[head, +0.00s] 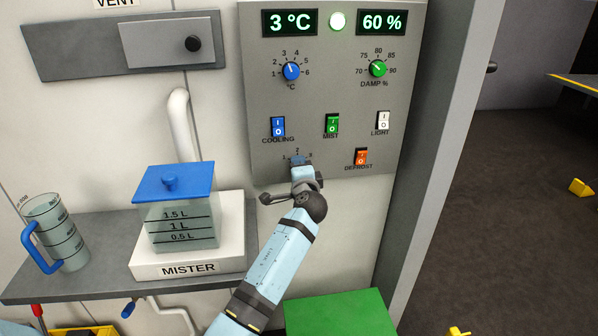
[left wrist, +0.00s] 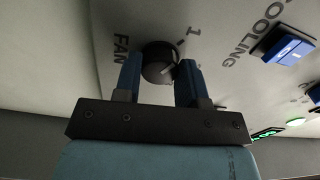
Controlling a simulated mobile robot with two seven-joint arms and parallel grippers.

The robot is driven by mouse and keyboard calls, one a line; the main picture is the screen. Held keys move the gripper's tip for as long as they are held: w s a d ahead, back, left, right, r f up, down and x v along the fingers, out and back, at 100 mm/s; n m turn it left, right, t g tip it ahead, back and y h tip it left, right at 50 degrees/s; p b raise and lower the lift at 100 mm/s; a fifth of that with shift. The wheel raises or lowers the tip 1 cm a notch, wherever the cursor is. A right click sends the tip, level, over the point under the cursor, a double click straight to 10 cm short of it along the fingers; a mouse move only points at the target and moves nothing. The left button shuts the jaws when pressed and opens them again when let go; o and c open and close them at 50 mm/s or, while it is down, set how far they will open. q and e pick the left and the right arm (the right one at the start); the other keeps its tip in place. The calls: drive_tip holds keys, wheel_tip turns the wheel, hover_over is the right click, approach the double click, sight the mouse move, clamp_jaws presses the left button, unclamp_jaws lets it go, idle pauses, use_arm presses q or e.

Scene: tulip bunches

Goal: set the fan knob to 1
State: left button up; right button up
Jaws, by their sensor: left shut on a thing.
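The fan knob (left wrist: 158,62) is a small dark round knob on the grey control panel (head: 345,95). In the left wrist view the word FAN stands left of it and the number 1 to its upper right. A pale line shows on the knob, but I cannot tell for sure which number it points to. My left gripper (left wrist: 159,73) is shut on the knob, one blue finger on each side. My right gripper is not in view.
Above are the cooling switch (head: 278,126), mist switch (head: 332,123) and light switch (head: 383,121); the orange defrost switch (head: 361,156) is close right of my gripper. The mister tank (head: 178,222) and a jug (head: 58,235) stand on the shelf at left. A green box (head: 340,315) is below.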

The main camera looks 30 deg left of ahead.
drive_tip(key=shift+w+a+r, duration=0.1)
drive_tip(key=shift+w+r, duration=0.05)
use_arm(q)
drive_tip(key=o, duration=0.9)
